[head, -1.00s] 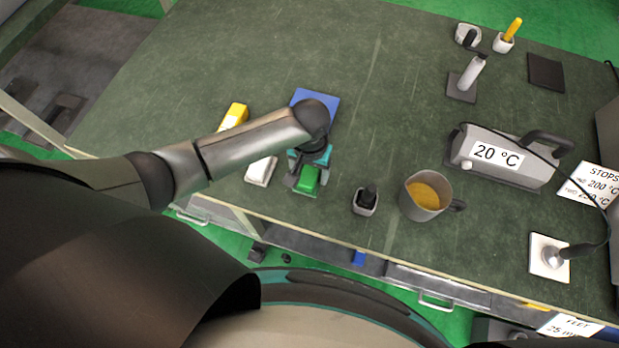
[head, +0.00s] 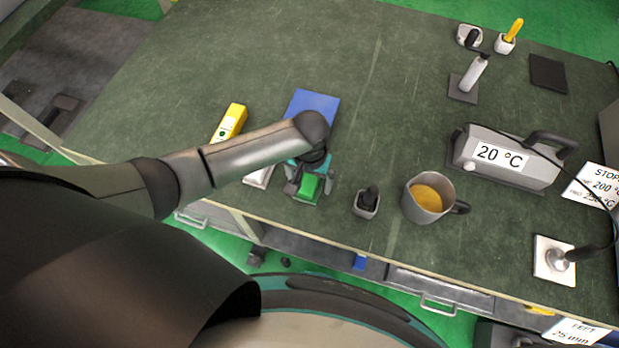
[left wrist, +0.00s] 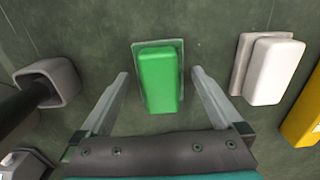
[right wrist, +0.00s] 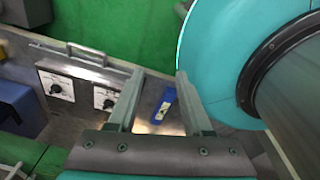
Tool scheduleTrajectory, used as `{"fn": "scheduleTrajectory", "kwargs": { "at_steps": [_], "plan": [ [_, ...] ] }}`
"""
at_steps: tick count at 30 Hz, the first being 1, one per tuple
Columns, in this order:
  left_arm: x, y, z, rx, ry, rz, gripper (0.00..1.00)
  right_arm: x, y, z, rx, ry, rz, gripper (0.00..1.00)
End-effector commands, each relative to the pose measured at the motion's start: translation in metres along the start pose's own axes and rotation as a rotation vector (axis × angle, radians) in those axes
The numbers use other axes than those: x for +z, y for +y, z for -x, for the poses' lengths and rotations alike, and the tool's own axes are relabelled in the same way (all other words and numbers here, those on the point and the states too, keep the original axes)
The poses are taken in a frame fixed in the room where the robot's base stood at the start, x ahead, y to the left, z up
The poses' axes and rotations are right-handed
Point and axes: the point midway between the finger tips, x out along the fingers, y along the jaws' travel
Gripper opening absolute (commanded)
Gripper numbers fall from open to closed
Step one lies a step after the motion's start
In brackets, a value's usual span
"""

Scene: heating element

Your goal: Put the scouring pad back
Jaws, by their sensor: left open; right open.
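A green block, which looks like the scouring pad (head: 309,188), lies on a thin grey-green plate near the bench's front edge. In the left wrist view the pad (left wrist: 161,80) lies between the fingers of my left gripper (left wrist: 160,74), with a visible gap on each side. My left gripper (head: 305,182) is open above the pad in the head view, and its wrist hides part of the area behind. A white block (left wrist: 274,72) on a grey base sits to the right in the left wrist view. My right gripper (right wrist: 160,74) is open and empty, away from the pad.
A grey holder with a black handle (head: 366,203) and a mug of orange liquid (head: 428,199) stand right of the pad. A yellow box (head: 231,121) and a blue mat (head: 314,108) lie behind. A blue item (right wrist: 164,105) shows below my right gripper.

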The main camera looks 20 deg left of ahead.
Motion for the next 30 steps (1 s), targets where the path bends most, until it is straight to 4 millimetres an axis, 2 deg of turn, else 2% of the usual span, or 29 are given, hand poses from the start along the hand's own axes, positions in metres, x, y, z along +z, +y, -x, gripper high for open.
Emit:
{"fn": "scheduleTrajectory", "kwargs": {
  "at_steps": [4, 8, 15, 21, 25, 30],
  "plan": [
    [0.000, 0.000, 0.004, -0.001, 0.001, -0.001, 1.00, 0.001, -0.001, 0.001, -0.001, -0.002, 0.001, 0.50],
    [0.000, 0.000, 0.021, 0.000, 0.001, 0.000, 1.00, 0.001, -0.001, 0.011, -0.003, -0.005, 0.003, 0.50],
    [-0.001, 0.000, 0.075, 0.002, 0.003, -0.001, 1.00, 0.014, -0.019, 0.036, -0.027, -0.035, 0.007, 0.50],
    [-0.001, 0.000, 0.109, 0.000, 0.001, 0.000, 1.00, 0.016, -0.026, 0.049, -0.036, -0.040, 0.007, 0.50],
    [0.000, 0.000, 0.120, 0.000, 0.000, 0.000, 1.00, 0.014, -0.025, 0.053, -0.035, -0.037, 0.006, 0.50],
    [0.000, 0.000, 0.124, 0.000, -0.001, 0.000, 1.00, 0.010, -0.021, 0.053, -0.030, -0.030, 0.006, 0.50]
  ]
}}
